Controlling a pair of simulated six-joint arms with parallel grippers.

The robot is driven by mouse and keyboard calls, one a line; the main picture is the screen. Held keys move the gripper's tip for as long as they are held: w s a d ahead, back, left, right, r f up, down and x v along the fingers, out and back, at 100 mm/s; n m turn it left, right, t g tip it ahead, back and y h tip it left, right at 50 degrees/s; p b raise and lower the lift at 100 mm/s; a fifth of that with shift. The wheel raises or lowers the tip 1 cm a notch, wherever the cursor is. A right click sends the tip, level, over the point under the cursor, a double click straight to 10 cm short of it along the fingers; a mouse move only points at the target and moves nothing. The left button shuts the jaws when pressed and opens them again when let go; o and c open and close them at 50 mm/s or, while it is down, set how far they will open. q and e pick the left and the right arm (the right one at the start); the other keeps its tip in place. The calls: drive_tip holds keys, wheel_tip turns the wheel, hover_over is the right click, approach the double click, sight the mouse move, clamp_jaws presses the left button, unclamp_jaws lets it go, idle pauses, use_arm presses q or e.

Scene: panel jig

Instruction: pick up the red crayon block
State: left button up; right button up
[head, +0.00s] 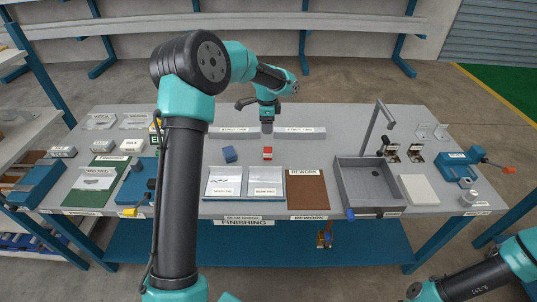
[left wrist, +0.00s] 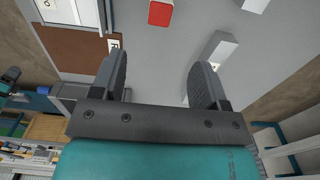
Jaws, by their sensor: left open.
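The red crayon block (head: 267,153) lies on the grey table near its middle, just behind the two white trays. In the left wrist view the red block (left wrist: 160,13) shows at the top edge, beyond the fingertips and partly cut off. My left gripper (head: 267,127) is above the table, behind the block in the head view. Its fingers (left wrist: 160,75) are open and apart, with nothing between them but table and part of a pale bar. My right gripper does not show; only part of my right arm is at the lower right.
A blue block (head: 230,154) lies left of the red one. Pale labelled bars (head: 232,132) lie behind. Two white trays (head: 225,194) and a brown rework mat (head: 307,190) are in front. A grey sink-like bin (head: 343,180) with a tap stands to the right.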

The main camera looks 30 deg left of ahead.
sight(268, 149)
use_arm(q)
wheel_tip(268, 149, down, 11)
drive_tip(key=shift+r, duration=0.2)
drive_tip(key=shift+f, duration=0.15)
drive_tip(key=shift+w+f, duration=0.1)
drive_tip(key=shift+f, duration=2.35)
drive_tip(key=c, duration=1)
